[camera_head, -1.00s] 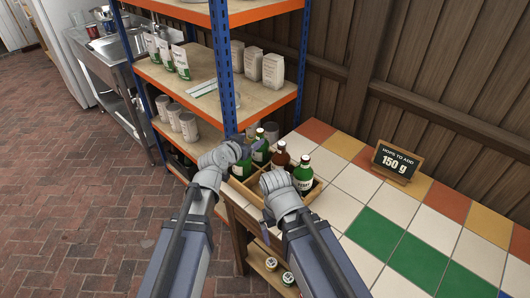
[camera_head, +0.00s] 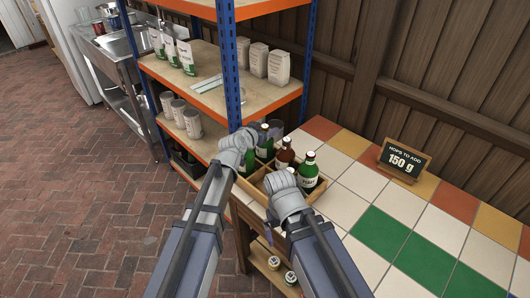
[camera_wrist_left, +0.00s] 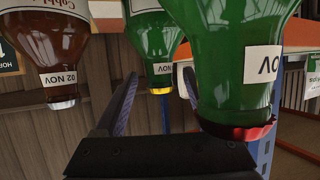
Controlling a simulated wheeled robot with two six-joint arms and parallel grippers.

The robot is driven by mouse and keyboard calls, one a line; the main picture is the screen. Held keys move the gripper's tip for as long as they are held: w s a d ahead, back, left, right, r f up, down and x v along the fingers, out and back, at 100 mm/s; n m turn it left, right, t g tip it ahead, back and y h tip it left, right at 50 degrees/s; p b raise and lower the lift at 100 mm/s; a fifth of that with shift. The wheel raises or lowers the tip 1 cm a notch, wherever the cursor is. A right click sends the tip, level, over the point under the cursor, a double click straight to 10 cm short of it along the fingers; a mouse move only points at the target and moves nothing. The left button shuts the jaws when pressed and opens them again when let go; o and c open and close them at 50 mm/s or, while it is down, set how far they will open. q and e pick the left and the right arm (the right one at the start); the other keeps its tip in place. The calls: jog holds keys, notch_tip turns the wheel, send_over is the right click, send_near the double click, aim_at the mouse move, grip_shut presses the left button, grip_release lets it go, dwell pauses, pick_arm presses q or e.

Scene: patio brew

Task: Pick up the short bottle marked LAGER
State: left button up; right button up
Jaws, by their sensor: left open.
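A wooden crate (camera_head: 318,191) holds several bottles: green ones (camera_head: 245,162), a brown one (camera_head: 285,154) and a green one (camera_head: 307,171) at the right. No LAGER marking is readable. My left gripper (camera_head: 264,133) is open over the crate's back-left part, partly hidden by its wrist. The left wrist view, upside down, shows a yellow-capped green bottle (camera_wrist_left: 156,50) beyond and between the open fingers (camera_wrist_left: 160,84). A nearer red-capped green bottle (camera_wrist_left: 235,70) is at the right, and a brown bottle (camera_wrist_left: 55,45) at the left. My right gripper (camera_head: 266,234) is mostly hidden beside the crate.
The crate is on a tiled counter (camera_head: 350,213) beside a blue-posted shelf (camera_head: 228,75) with bags and tins. A small sign (camera_head: 403,160) reading 150 g stands at the right. Capped jars (camera_head: 290,278) are below the counter. The counter's right side is clear.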

pick_arm(q)
jog(key=shift+w+d+f, duration=0.1)
jog(key=shift+w, duration=0.1)
grip_shut()
dwell(0.5)
dwell(0.8)
